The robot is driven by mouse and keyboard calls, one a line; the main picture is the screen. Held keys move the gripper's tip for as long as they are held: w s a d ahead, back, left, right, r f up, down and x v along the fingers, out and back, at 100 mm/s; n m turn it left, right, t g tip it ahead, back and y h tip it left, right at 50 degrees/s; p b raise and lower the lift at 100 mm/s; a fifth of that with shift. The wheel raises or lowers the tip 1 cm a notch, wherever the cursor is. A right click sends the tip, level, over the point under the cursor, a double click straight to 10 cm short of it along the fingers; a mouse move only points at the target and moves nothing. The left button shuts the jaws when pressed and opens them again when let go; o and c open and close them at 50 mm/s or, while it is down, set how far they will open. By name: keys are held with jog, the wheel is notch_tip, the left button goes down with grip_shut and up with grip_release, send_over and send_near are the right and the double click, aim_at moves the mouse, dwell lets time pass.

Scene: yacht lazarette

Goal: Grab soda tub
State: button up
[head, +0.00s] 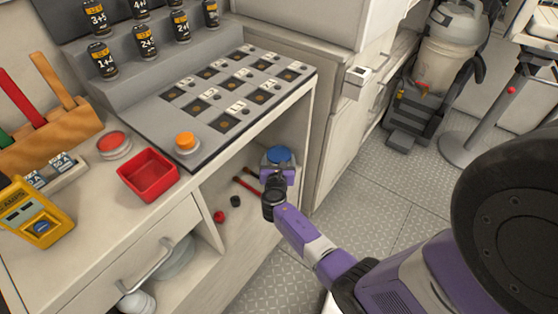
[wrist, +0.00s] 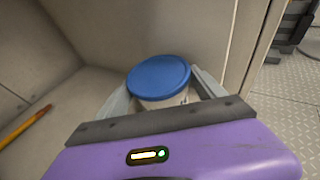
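A white tub with a blue lid (head: 279,156) stands upright inside the open lower cubby of the counter, toward its right side. It fits the soda tub, but I cannot read a label. In the wrist view the tub (wrist: 159,80) sits between the two pale fingers of my gripper (wrist: 162,97), one on each side of it. Whether the fingers press on it or stand slightly apart is not clear. In the head view my purple gripper (head: 278,172) reaches into the cubby opening, and its wrist hides the tub's lower part.
Red-handled rods (head: 247,184), a dark cap (head: 235,201) and a red knob (head: 219,216) lie left of the tub. The cubby's wall stands close behind and right of it. Above, the counter holds a red bin (head: 148,175) and an orange button (head: 187,142).

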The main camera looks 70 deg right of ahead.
jog(key=c, duration=1.1)
jog(key=shift+r, duration=0.1)
jog(key=shift+c, duration=0.6)
